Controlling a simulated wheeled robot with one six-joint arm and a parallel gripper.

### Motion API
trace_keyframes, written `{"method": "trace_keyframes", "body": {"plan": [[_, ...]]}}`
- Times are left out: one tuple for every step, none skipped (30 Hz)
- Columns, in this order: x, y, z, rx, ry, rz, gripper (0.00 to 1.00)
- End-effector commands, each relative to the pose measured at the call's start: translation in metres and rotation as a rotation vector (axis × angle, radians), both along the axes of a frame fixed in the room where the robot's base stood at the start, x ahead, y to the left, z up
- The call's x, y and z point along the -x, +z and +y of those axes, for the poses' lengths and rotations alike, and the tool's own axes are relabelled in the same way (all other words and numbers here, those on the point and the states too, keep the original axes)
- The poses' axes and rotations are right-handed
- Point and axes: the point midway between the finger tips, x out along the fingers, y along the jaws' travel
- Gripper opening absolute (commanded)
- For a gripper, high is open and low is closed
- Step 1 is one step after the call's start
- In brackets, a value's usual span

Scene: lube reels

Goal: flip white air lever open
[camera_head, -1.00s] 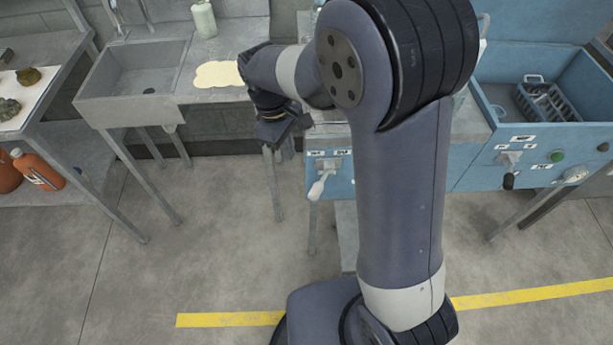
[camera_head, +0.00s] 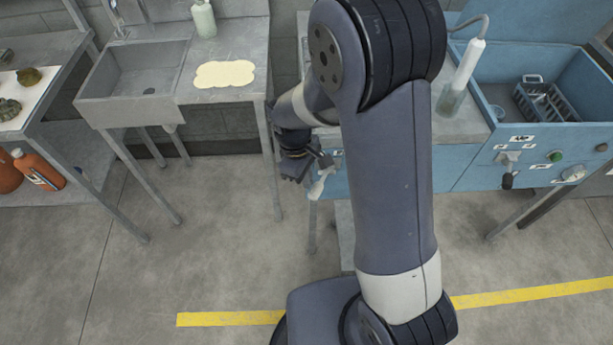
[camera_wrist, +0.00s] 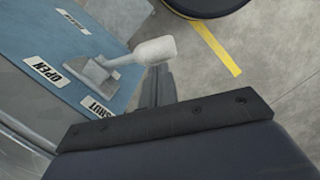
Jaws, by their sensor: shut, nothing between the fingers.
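The white air lever (camera_head: 318,187) hangs on the front of a blue panel in the head view, angled down and left. In the wrist view its paddle-shaped white handle (camera_wrist: 152,51) points right, away from its grey pivot. An OPEN label (camera_wrist: 47,72) and a SHUT label (camera_wrist: 96,106) are on the blue panel beside the pivot. My gripper (camera_head: 323,163) is shut and empty, right at the lever. In the wrist view the fingers of my gripper (camera_wrist: 158,80) end just at the handle's lower side; I cannot tell whether they touch it.
A grey sink bench (camera_head: 228,95) stands left of the lever, its front leg (camera_head: 268,160) close to my gripper. A blue cabinet (camera_head: 475,165) with another lever (camera_head: 507,179) and a green button stands right. The floor in front is clear.

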Motion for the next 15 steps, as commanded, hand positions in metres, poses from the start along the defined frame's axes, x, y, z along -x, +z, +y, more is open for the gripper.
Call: {"method": "trace_keyframes", "body": {"plan": [[0.0,0.0001,0.0,0.0,0.001,0.0,0.0],[0.0001,0.0001,0.0001,0.0,0.002,0.0,0.0],[0.0003,0.0002,-0.0001,0.0,0.005,0.0,0.0],[0.0006,0.0002,-0.0003,0.0,0.009,0.0,0.0],[0.0008,0.0002,-0.0005,0.0,0.013,0.0,0.0],[0.0014,0.0002,-0.001,0.0,0.022,-0.001,0.0],[0.0019,0.0002,-0.0014,0.0,0.029,0.0,0.0],[0.0025,0.0003,-0.0019,0.0,0.038,-0.001,0.0],[0.0031,0.0002,-0.0023,0.0,0.047,-0.001,0.0],[0.0033,0.0003,-0.0025,0.0,0.052,-0.001,0.0],[0.0035,0.0002,-0.0028,0.0,0.055,0.0,0.0],[0.0038,0.0003,-0.0029,0.0,0.06,0.0,0.0],[0.0041,0.0003,-0.0032,0.0,0.063,-0.001,0.0],[0.0044,0.0003,-0.0034,0.0,0.067,0.0,0.0],[0.0047,0.0003,-0.0037,0.0,0.073,0.0,0.0]]}}
